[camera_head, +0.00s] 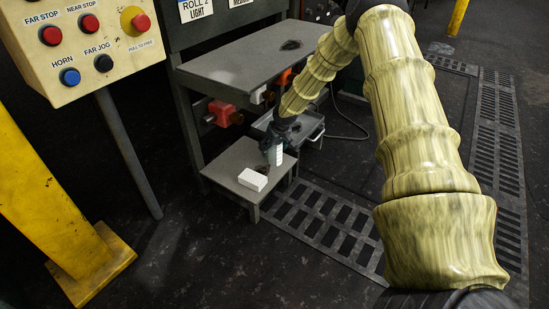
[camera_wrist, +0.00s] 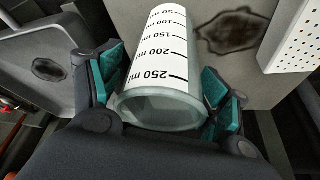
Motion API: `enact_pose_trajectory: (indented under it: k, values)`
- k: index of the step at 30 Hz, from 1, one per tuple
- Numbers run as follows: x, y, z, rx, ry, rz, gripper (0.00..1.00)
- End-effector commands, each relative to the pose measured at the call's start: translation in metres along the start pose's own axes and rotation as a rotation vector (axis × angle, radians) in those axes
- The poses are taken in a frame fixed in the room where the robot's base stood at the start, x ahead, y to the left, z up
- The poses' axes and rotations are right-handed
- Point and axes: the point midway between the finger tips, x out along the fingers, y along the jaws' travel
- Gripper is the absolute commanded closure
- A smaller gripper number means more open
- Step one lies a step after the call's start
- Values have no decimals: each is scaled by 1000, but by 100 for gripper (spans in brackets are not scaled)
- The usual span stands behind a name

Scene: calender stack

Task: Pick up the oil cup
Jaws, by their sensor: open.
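The oil cup is a pale cylinder with black marks from 50 to 250 ml; in the wrist view the cup (camera_wrist: 157,60) stands between the two teal-padded fingers of my gripper (camera_wrist: 165,92). Its open rim is nearest the wrist camera. In the head view the cup (camera_head: 274,155) stands on the low grey shelf (camera_head: 225,174), beside a white block. My gripper (camera_head: 273,142) reaches down around it from above. The fingers are open on either side of the cup; whether a pad touches it I cannot tell.
The white perforated block (camera_head: 252,180) lies close to the cup. A dark oil stain (camera_wrist: 230,32) marks the shelf beside it. A larger grey shelf (camera_head: 235,60) is above. A red fitting (camera_head: 222,113) is on the left, and a floor grate (camera_head: 325,225) lies in front.

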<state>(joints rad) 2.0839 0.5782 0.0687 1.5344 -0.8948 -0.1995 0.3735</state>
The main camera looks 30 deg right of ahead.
Motion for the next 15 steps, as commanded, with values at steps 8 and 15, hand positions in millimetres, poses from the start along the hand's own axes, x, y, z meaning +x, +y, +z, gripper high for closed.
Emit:
enact_pose_trajectory:
  k: [8,15]
  values:
    - [0,0,-1,0,1,0,35]
    - [0,0,-1,0,1,0,73]
